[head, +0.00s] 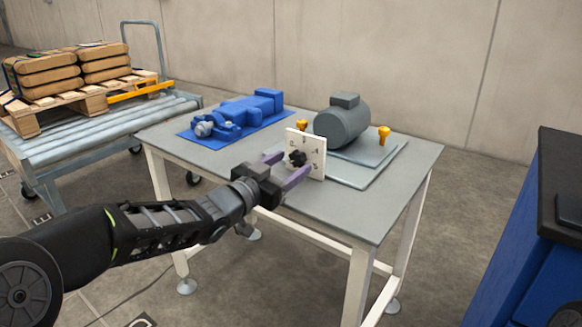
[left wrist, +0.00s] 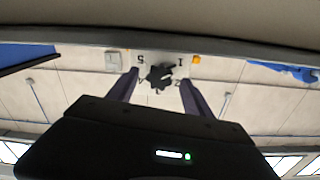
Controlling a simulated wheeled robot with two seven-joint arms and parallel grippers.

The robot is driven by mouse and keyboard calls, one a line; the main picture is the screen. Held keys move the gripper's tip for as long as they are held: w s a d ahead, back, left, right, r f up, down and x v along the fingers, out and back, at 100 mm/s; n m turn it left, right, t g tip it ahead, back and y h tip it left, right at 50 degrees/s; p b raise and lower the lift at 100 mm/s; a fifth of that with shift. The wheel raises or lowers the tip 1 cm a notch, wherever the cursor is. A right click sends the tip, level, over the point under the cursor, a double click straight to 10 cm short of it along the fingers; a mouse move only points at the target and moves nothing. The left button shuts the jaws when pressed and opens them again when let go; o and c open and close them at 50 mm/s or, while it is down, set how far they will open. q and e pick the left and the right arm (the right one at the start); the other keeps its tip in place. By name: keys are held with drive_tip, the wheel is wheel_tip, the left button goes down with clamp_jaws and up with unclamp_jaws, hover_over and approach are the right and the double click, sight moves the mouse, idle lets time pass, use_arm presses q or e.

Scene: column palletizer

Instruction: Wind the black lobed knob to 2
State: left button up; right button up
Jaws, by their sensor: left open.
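The black lobed knob (head: 297,158) sits on the front of a white upright panel (head: 318,150) near the front edge of the table. In the left wrist view the knob (left wrist: 159,77) shows dark, with printed numerals around it on the panel; 5 and 1 can be made out. Which numeral the knob points to cannot be told. My left gripper (head: 284,169) is open, its two purple fingers on either side of the knob; in the left wrist view the fingers (left wrist: 160,90) flank it with gaps visible. Whether they touch it is unclear. My right gripper is out of view.
The grey table (head: 405,165) also holds a grey motor (head: 343,120) on a plate with yellow-orange knobs (head: 384,134), and a blue machine part (head: 240,110) on a blue mat. A roller cart (head: 100,130) with a loaded pallet stands left. A blue cabinet (head: 520,250) stands right.

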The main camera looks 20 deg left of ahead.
use_arm(q)
drive_tip(key=shift+w+d, duration=0.2)
drive_tip(key=shift+w, duration=0.3)
drive_tip(key=shift+c, duration=0.2)
clamp_jaws()
